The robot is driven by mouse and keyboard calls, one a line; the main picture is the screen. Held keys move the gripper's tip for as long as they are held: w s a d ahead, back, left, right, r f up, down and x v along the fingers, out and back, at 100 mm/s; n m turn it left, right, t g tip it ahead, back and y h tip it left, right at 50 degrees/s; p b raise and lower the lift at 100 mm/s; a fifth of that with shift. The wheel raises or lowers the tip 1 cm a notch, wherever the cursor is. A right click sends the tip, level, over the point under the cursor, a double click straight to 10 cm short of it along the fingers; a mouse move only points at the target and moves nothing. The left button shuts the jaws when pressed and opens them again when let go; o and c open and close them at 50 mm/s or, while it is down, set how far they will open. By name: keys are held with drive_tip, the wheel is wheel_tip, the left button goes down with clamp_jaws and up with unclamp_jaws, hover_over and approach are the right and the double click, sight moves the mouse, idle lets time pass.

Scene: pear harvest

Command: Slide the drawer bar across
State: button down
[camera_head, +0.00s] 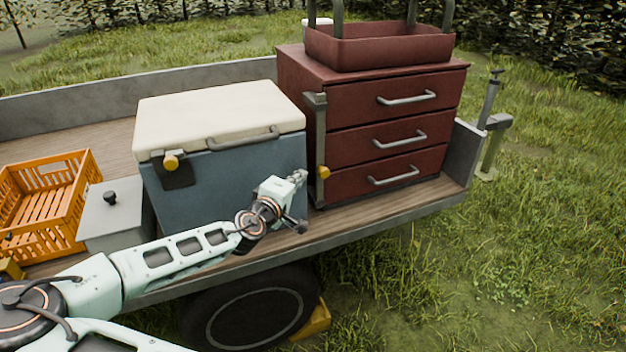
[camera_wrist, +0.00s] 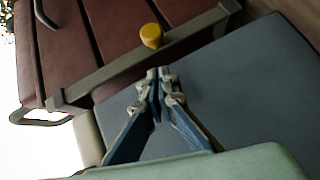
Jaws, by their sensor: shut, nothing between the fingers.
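The drawer bar (camera_head: 318,130) is an upright grey bar along the left front edge of the dark red drawer cabinet (camera_head: 350,120). A yellow knob (camera_head: 324,172) sits on its lower part. In the wrist view the bar (camera_wrist: 105,75) runs diagonally across the drawer fronts, with the yellow knob (camera_wrist: 151,36) on it. All three drawers look shut. My gripper (camera_head: 300,176) is shut and empty, just left of the knob in the head view. In the wrist view its fingertips (camera_wrist: 160,73) are close to the bar and knob, with a small gap showing.
A blue cooler (camera_head: 225,180) with a cream lid stands directly left of the cabinet, close behind my gripper. A grey lidded box (camera_head: 112,215) and an orange crate (camera_head: 40,205) stand further left. A red tray (camera_head: 385,47) sits on the cabinet. The trailer edge (camera_head: 400,214) runs in front.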

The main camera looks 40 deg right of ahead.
sight(327, 171)
drive_tip(key=shift+s+d+f, duration=0.15)
drive_tip(key=shift+d+f, duration=0.05)
drive_tip(key=shift+d, duration=0.4)
drive_tip(key=shift+s+d+f, duration=0.15)
drive_tip(key=shift+d, duration=0.45)
drive_tip(key=shift+s+d+f, duration=0.15)
drive_tip(key=shift+d+f, duration=0.05)
drive_tip(key=shift+d, duration=0.4)
drive_tip(key=shift+s+d, duration=0.25)
drive_tip(key=shift+d, duration=0.65)
drive_tip(key=shift+s+d, duration=0.2)
drive_tip(key=shift+d, duration=0.7)
drive_tip(key=shift+r, duration=0.1)
